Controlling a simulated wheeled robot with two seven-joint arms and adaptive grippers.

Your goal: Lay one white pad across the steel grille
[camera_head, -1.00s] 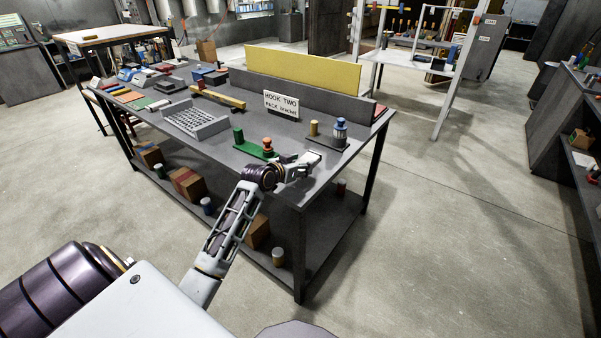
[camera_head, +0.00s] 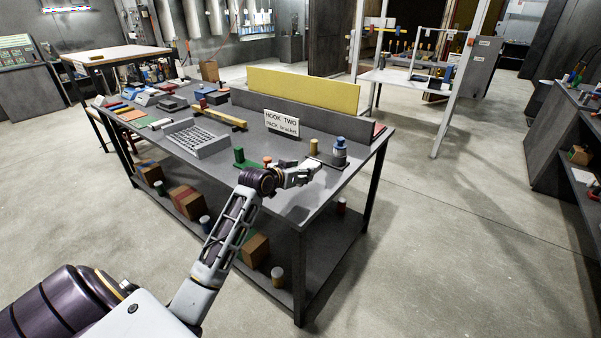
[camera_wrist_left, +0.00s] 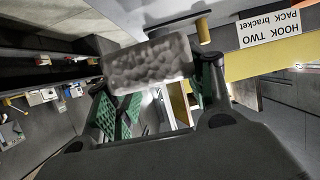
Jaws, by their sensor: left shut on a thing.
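My left gripper (camera_head: 305,172) is over the right front part of the grey workbench, shut on a small whitish pad. In the left wrist view the pad (camera_wrist_left: 148,66) is a pale, mottled block between the fingers of the gripper (camera_wrist_left: 155,85), clear of the bench. A grey tray with a grid-like top (camera_head: 197,139), which looks like the steel grille, sits on the bench left of the gripper. No pad is seen lying across it. My right gripper is out of view.
A green base with a green post (camera_head: 239,156) and an orange knob stands by my left wrist. A blue-grey bottle (camera_head: 340,151) and a tan cylinder (camera_head: 314,146) stand beyond the gripper. A white sign (camera_head: 281,121) and yellow panel (camera_head: 303,90) are behind.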

